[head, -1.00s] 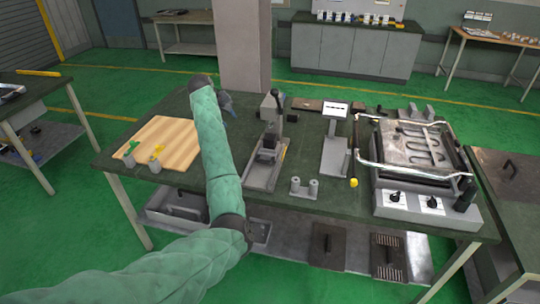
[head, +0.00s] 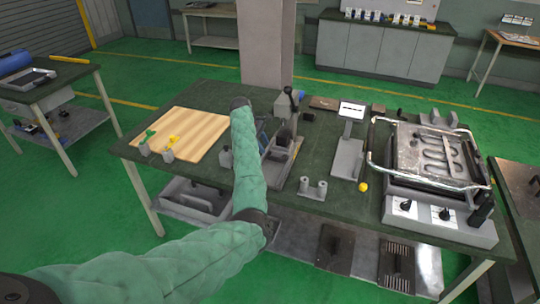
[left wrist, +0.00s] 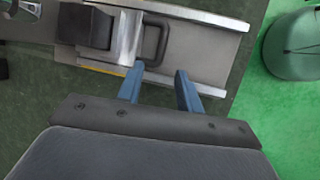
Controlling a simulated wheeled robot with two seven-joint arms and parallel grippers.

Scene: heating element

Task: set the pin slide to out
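A grey metal fixture (head: 277,168) with an upright black lever stands near the middle of the green workbench. In the left wrist view its flat channel (left wrist: 200,40) holds a dark block and a dark loop handle (left wrist: 155,42). I cannot tell for sure which part is the pin slide or read its position. My left gripper shows blue fingers (head: 262,132) close to the fixture's left side, partly behind my arm. In the left wrist view the fingers (left wrist: 160,70) are apart and empty, with their tips at the channel's edge near the loop handle. My right gripper is not in view.
A wooden board (head: 185,134) lies left of the fixture, with small grey holders at its front. A pillar (head: 267,45) rises behind the bench.

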